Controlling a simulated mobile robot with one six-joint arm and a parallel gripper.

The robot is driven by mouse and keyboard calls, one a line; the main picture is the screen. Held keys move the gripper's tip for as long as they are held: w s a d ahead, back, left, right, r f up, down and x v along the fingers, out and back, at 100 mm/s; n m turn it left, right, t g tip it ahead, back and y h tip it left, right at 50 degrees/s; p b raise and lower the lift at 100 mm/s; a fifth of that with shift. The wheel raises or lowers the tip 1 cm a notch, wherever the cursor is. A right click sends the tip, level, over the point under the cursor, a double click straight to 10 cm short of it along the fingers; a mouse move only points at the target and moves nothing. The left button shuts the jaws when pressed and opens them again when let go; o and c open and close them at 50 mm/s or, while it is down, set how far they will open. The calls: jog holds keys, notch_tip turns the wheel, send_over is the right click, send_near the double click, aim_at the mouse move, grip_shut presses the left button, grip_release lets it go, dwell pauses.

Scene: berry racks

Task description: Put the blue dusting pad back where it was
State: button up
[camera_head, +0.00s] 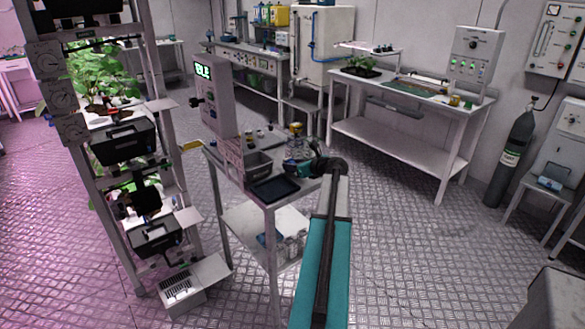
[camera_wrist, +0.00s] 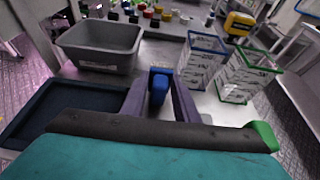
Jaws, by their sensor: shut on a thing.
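The blue dusting pad (camera_wrist: 158,88) is between the fingers of my gripper (camera_wrist: 160,92), in the middle of the wrist view. The gripper is shut on it. The pad is held over the pale cart top, right of the dark tray (camera_wrist: 30,138) and in front of the grey bin (camera_wrist: 100,68). I cannot tell whether the pad touches the surface. In the head view my arm reaches to the cart, and the pad is too small or hidden to make out there.
Two open racks with printed sides, one blue-rimmed (camera_wrist: 197,72) and one green-rimmed (camera_wrist: 243,82), stand close to the right. A yellow item (camera_wrist: 238,24) and several small pots are behind.

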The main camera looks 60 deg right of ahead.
notch_tip(320, 180, up, 2)
jog(key=shift+r, duration=0.15)
jog(key=shift+s+a+r, duration=0.15)
jog(key=shift+s+a, duration=0.05)
jog(key=shift+a, duration=0.05)
jog(key=s+a+r+b, duration=0.1)
jog(key=s+a+b, duration=0.1)
jog(key=s+a, duration=0.7)
jog(key=a, duration=0.3)
jog(key=shift+s+a+r, duration=0.15)
jog(key=shift+r, duration=0.1)
jog(key=shift+a, duration=0.1)
dwell(0.4)
